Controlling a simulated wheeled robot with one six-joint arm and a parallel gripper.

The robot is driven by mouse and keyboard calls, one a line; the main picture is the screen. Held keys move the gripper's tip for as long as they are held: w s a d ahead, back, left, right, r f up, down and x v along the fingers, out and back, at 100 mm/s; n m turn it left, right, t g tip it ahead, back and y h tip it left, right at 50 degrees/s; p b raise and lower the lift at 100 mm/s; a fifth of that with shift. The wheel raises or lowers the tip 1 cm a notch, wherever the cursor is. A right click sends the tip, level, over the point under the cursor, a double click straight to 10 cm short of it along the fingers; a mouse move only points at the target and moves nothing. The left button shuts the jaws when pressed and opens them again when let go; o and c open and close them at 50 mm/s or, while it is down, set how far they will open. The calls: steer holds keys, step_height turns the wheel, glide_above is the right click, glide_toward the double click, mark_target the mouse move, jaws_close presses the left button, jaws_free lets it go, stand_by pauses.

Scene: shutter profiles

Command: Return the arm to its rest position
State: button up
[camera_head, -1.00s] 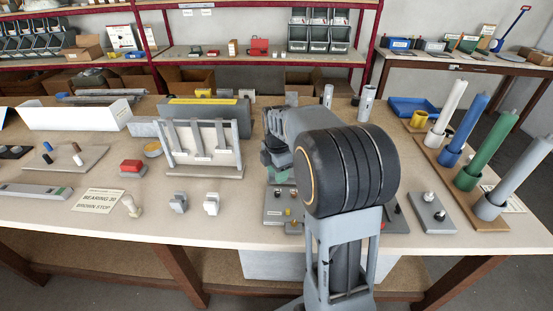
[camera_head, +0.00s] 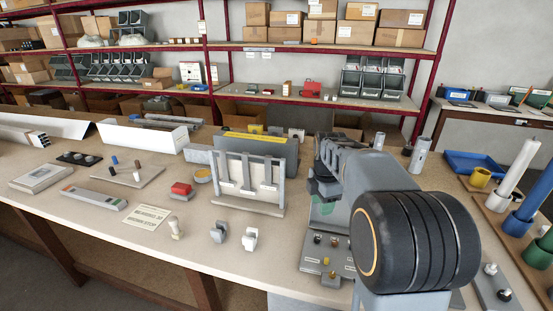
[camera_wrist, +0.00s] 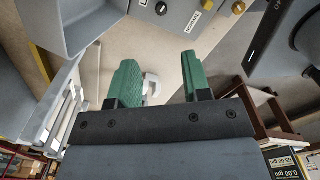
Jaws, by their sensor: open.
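My arm (camera_head: 365,180) reaches forward over the right half of the bench, its big black joint (camera_head: 415,242) nearest the head camera. My gripper (camera_wrist: 159,78) is open in the wrist view, its two green finger pads apart with nothing held between them. A small white piece (camera_wrist: 151,84) shows beyond the left pad, apparently on the bench. In the head view my gripper is largely hidden by the arm; a bit of green shows above a grey control box (camera_head: 325,258) with knobs and a yellow button.
A grey rack (camera_head: 248,205) with upright profiles stands left of my arm. Small white and grey blocks (camera_head: 250,238) lie in front of it. Coloured cylinders (camera_head: 520,155) stand in holders at the right. A blue tray (camera_head: 470,162) lies behind. Shelves line the back wall.

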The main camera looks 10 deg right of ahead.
steer(key=s+a+f+m+t, duration=0.1)
steer(key=s+a+m+t, duration=0.1)
steer(key=s+a+m, duration=0.3)
steer(key=s+a+f+m+t, duration=0.1)
steer(key=s+a+m, duration=0.4)
steer(key=s+m, duration=0.6)
steer(key=shift+s+f+m+t, duration=0.15)
steer(key=shift+f+m+t, duration=0.25)
steer(key=shift+m, duration=0.8)
steer(key=shift+d+r, duration=0.1)
steer(key=shift+d, duration=0.05)
